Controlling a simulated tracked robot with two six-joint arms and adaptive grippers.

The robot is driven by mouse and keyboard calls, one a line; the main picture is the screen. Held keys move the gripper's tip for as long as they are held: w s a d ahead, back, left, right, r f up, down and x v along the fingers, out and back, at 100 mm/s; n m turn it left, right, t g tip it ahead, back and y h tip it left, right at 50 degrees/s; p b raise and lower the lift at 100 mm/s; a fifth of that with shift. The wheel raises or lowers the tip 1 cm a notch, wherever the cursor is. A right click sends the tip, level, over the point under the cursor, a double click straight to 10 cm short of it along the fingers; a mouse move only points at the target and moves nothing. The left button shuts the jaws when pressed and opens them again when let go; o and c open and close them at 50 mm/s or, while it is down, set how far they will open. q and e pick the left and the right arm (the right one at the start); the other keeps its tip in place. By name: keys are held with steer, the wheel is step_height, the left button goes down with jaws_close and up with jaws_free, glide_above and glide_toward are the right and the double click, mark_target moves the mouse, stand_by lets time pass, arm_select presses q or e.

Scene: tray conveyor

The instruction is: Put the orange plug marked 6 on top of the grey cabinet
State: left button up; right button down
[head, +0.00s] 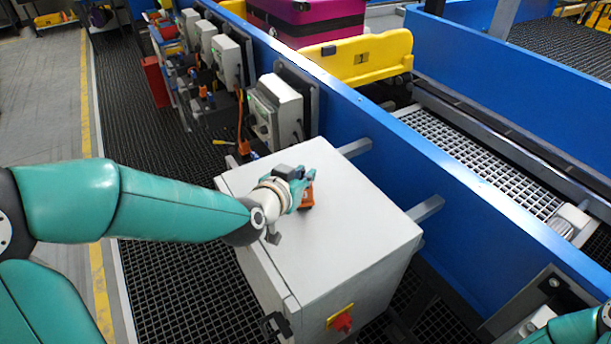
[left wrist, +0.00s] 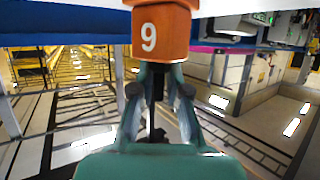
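The orange plug (head: 307,196) is at the fingertips of my left gripper (head: 298,188), over the top of the grey cabinet (head: 345,235). I cannot tell whether it touches the cabinet top. In the left wrist view the plug (left wrist: 162,38) shows a white mark that looks like a 9; that view seems upside down, so it may be a 6. The left gripper's fingers (left wrist: 160,72) close on the plug's near end, with a dark part between them. My right gripper is out of view; only part of that arm shows at the lower right.
A blue conveyor wall (head: 440,185) runs close along the cabinet's right side. Grey boxes (head: 277,108) with an orange cable stand behind the cabinet. A red switch (head: 342,322) is on its front. The cabinet top around the plug is clear.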

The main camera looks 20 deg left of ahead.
arm_select(q)
steer(key=shift+o, duration=1.1)
steer(key=shift+r, duration=0.1)
steer(key=shift+s+r, duration=0.1)
steer(key=shift+s, duration=0.05)
steer(key=v, duration=1.1)
steer(key=shift+s+b, duration=0.3)
steer(key=shift+s, duration=0.05)
